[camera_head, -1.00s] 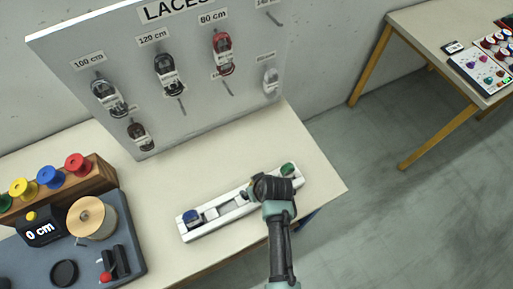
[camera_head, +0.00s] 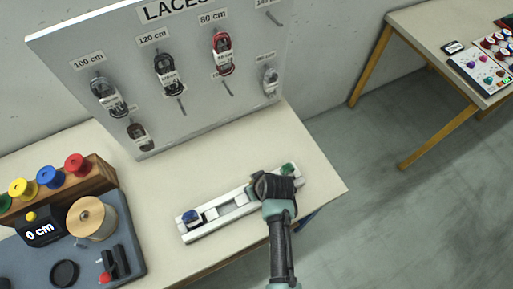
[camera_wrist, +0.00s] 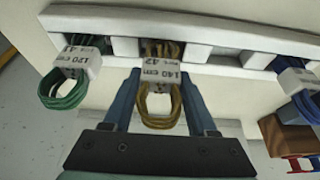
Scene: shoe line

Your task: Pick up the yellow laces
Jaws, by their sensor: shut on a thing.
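The yellow laces (camera_wrist: 158,105), a brownish-yellow bundle with a white 140 cm label, sit in a middle slot of the white tray (camera_wrist: 225,38) in the wrist view. My gripper (camera_wrist: 160,88) has one finger on each side of the bundle and is shut on it, at the tray's front edge. The bundle's far part lies in the slot, and its near loop hangs out towards my gripper. In the head view my gripper (camera_head: 258,187) is over the right half of the tray (camera_head: 188,238) and hides the yellow laces.
Green laces (camera_wrist: 62,92) and blue laces (camera_wrist: 298,85) lie in neighbouring slots. A lace display board (camera_head: 200,110) stands behind. A spool rack (camera_head: 100,172) and a measuring device (camera_head: 130,260) are at left. Table is clear right of the tray.

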